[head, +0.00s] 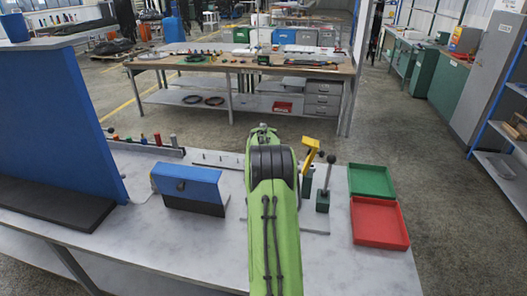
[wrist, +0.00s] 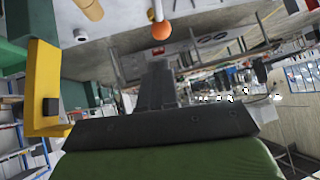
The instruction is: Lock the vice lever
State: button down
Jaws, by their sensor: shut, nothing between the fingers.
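My gripper (wrist: 158,75) shows in the wrist view as dark fingers closed together, with nothing seen between them. In the head view my green arm hides it. To the right of my arm stands a dark upright lever with a black ball knob (head: 331,159) on a small green block (head: 322,201). Just left of it is a yellow angled piece (head: 311,155) on a green post. I cannot tell for certain which of these is the vice lever. In the wrist view a yellow piece (wrist: 43,85) is left of my gripper, apart from the fingertips.
A green tray (head: 371,181) and a red tray (head: 379,222) lie at the bench's right end. A blue box (head: 187,183) and a blue panel (head: 55,120) stand on the left. An orange ball (wrist: 162,30) shows beyond my fingertips in the wrist view.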

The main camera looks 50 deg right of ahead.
jog(key=v, duration=0.5)
jog(key=shift+w+a+r, duration=0.2)
jog(key=shift+r, duration=0.1)
